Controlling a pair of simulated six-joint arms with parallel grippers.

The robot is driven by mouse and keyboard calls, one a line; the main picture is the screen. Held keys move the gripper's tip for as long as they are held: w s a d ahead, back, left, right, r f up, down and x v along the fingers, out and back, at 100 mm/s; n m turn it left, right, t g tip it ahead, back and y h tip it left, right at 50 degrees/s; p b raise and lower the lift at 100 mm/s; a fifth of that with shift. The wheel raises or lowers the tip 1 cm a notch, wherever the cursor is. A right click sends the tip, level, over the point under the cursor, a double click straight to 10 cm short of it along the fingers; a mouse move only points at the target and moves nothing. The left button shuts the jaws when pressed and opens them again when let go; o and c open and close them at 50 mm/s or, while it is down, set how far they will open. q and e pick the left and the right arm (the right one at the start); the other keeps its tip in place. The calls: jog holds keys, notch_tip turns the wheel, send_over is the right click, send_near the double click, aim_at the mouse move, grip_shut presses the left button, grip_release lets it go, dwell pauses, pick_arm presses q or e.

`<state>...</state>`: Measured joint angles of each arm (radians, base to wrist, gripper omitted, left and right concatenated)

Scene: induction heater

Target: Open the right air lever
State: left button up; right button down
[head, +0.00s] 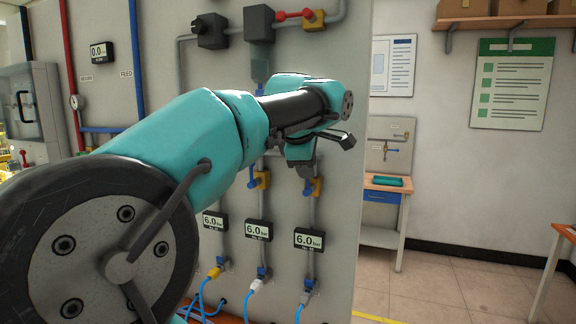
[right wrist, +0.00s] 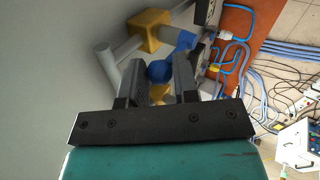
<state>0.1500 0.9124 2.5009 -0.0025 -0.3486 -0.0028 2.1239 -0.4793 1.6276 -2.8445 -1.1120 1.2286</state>
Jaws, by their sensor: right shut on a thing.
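The right air lever (head: 308,187) is a blue handle on a yellow valve block (head: 316,187), on the rightmost pipe of the grey panel. My right gripper (head: 303,170) is at this valve, and its wrist hides the pipe above. In the right wrist view the blue lever end (right wrist: 160,71) lies between the two fingers of my right gripper (right wrist: 158,68), which are shut on it. The yellow block (right wrist: 150,30) shows just beyond the fingers there. A second blue lever (head: 252,178) with its own yellow block stands to the left. My left gripper is not in view.
Blue hoses (head: 257,284) run from the panel's lower fittings. A red lever (head: 293,15) sits higher up. A workbench (head: 383,184) stands behind, right of the panel.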

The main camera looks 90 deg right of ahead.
jog(key=c, duration=0.9)
grip_release()
jog(key=shift+w, duration=0.1)
jog(key=shift+o, duration=0.2)
